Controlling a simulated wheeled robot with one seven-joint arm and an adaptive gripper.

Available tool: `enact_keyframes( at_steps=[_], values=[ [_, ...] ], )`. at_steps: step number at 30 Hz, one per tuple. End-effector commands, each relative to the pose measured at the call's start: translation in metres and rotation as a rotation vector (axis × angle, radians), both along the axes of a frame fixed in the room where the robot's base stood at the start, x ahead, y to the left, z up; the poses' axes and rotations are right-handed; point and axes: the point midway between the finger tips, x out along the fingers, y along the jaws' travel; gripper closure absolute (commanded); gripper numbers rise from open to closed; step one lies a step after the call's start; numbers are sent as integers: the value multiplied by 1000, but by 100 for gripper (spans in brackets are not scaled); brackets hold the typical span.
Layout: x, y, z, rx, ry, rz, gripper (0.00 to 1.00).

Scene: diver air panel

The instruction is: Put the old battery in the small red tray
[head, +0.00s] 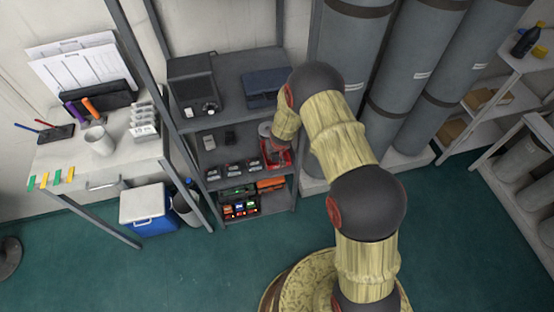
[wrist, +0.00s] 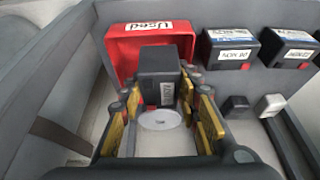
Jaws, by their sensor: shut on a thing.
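The small red tray (wrist: 150,38), labelled "Used", is at the top of the wrist view. It also shows on the middle shelf in the head view (head: 288,158), partly covered by my arm. My gripper (wrist: 160,100) is shut on a dark box-shaped battery (wrist: 158,62) with a white label on its side. The battery overlaps the tray in the wrist view. I cannot tell whether it touches the tray's floor or hangs above it. In the head view the battery is hard to make out beside my wrist.
Several other labelled batteries (wrist: 228,50) stand right of the tray in the wrist view. A black and a white small block (wrist: 268,105) lie nearer. A shelf unit (head: 240,140) has grey posts. A lower shelf holds a case with coloured modules (head: 240,208).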

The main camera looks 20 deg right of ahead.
Motion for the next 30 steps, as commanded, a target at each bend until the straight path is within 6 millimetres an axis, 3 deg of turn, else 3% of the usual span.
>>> enact_keyframes(
  at_steps=[8, 15, 27, 28, 30],
  values=[
    [6, -12, -15, -1, -3, -1, 100],
    [6, -12, -45, 0, -2, 0, 100],
    [6, -11, -48, 0, -2, 0, 100],
    [5, -11, -48, 0, 0, 0, 66],
    [5, -11, -47, 0, 0, 0, 62]
  ],
)
